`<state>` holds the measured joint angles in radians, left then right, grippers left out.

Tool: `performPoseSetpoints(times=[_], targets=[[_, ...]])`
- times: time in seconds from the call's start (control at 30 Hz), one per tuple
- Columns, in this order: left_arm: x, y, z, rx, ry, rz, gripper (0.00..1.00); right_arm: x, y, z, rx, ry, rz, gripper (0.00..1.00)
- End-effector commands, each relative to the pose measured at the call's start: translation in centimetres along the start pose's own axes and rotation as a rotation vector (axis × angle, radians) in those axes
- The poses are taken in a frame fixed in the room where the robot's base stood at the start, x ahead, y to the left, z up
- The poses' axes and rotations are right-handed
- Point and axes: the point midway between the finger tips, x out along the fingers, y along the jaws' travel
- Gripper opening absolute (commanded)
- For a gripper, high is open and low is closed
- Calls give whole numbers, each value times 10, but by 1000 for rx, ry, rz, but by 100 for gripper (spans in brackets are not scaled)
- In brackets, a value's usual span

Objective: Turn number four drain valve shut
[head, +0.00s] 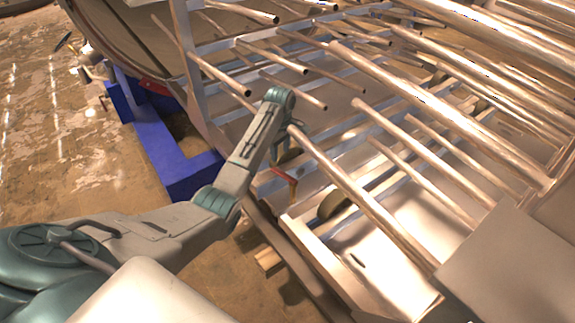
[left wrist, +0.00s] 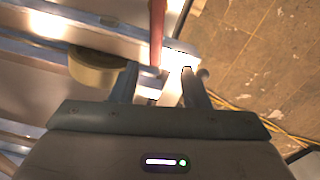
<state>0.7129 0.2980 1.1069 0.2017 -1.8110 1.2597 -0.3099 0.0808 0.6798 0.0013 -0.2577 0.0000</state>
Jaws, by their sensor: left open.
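A red valve handle (head: 292,184) sits at the near left edge of the metal frame in the head view. It also shows in the left wrist view (left wrist: 157,32), as a red bar coming down from the top edge toward the fingers. No number is readable on it. My left gripper (head: 281,152) is open and just above the handle in the head view. In the left wrist view, its two fingers (left wrist: 162,80) stand apart, with the bar's lower end between or just beyond their tips; contact cannot be told. My right gripper is out of view.
Long metal tubes (head: 375,205) cross the frame to the right of my arm. A blue support (head: 165,150) stands to the left. A round tan part (left wrist: 90,68) lies left of the fingers.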

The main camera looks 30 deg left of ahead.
Motion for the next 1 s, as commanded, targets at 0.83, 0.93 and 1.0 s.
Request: performPoseSetpoints(times=[0.83,0.93,1.0], targets=[[95,0,12,-27,-36,-16,42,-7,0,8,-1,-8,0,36],[99,0,12,-27,-35,-15,42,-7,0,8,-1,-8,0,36],[101,0,12,-27,-35,-15,42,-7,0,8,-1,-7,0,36]])
